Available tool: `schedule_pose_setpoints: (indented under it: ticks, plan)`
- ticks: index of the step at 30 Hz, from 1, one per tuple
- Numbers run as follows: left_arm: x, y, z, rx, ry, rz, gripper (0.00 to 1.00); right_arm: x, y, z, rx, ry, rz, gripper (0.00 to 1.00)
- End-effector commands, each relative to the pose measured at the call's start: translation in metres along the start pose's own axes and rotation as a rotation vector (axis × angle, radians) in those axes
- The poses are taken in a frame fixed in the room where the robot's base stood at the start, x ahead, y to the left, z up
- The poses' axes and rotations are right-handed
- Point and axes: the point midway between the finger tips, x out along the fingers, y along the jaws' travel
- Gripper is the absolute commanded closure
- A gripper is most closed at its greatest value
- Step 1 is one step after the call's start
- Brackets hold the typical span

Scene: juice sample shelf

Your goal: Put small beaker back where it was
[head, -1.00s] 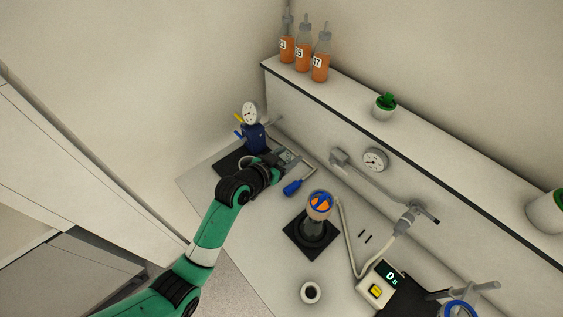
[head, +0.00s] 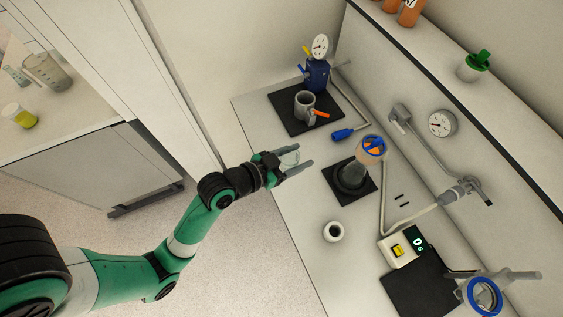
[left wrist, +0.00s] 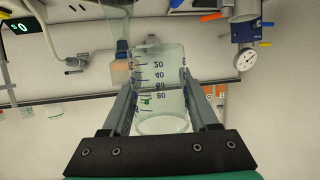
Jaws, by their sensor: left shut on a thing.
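My left gripper (head: 291,162) is shut on a small clear beaker (head: 289,158), held in the air near the bench's front edge. In the left wrist view the beaker (left wrist: 160,85) sits between both fingers; its printed scale appears upside down and it looks empty apart from small green marks. On the counter at the far left of the head view stand a larger clear beaker (head: 46,71), a smaller glass vessel (head: 17,76) and a container of yellow-green liquid (head: 19,115). My right gripper is not clearly identifiable in these frames.
A grey mug-like vessel (head: 305,106) stands on a black mat beside a blue gauge device (head: 317,74). A filter flask (head: 353,170) stands on another black mat, with a small white pot (head: 333,231) nearby. A wall edge separates the bench from the left counter.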

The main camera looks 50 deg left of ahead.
Motion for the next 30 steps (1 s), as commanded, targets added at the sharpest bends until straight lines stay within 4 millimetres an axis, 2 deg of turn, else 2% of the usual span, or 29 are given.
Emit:
schedule_pose_setpoints:
  ticks: [1,6,9,15,19,26,27,30]
  plan:
    - [-0.01,0.004,0.022,-0.001,-0.013,0.004,0.99,-0.008,0.0,0.008,0.0,0.0,0.0,0.5]
    - [-0.029,0.013,0.068,0.0,-0.02,0.008,0.99,-0.015,0.0,0.014,0.0,0.0,0.0,0.5]
    - [-0.032,0.015,0.081,0.001,-0.016,0.007,0.99,-0.016,0.0,0.015,0.0,0.0,0.0,0.5]
    - [-0.027,0.013,0.082,0.002,-0.011,0.006,0.99,-0.018,0.0,0.016,0.0,0.0,0.0,0.5]
    - [-0.004,-0.001,0.085,0.0,-0.01,0.004,0.99,-0.023,0.0,0.021,0.0,0.0,0.0,0.5]
    - [0.059,-0.037,0.093,0.0,-0.011,0.004,0.99,-0.035,0.0,0.033,0.0,0.0,0.0,0.5]
    - [0.07,-0.04,0.104,0.0,-0.015,0.006,0.99,-0.041,0.0,0.037,0.0,0.0,0.0,0.5]
    - [0.091,-0.05,0.118,0.0,-0.014,0.006,0.99,-0.048,0.0,0.044,0.0,0.0,0.0,0.5]
